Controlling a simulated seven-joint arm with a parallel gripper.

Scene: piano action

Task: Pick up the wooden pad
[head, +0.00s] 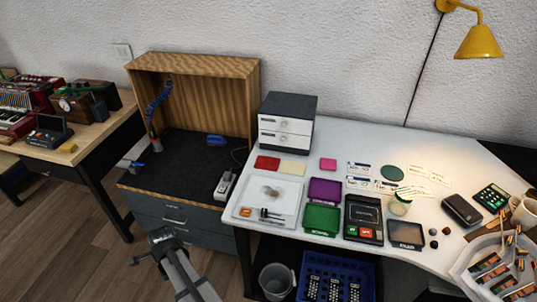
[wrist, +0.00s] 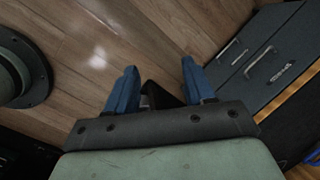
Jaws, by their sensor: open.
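My gripper (head: 163,238) is over the wooden floor, in front of the dark drawer cabinet. In the wrist view its two blue fingers (wrist: 158,72) stand wide apart with nothing between them. A small orange-brown piece (head: 245,212) lies in the white tray (head: 284,221) on the white desk. A small tan block (head: 67,148) lies near the front edge of the left wooden table. Both are too small for me to tell which is the wooden pad. My gripper is apart from both.
The dark drawer cabinet (head: 178,214) with its wooden hutch (head: 205,85) stands beside the white desk (head: 333,141). Purple (head: 324,191) and green (head: 321,219) trays sit near the white tray. A blue crate (head: 337,265) and grey bin (head: 276,280) are under the desk. The floor around my gripper is clear.

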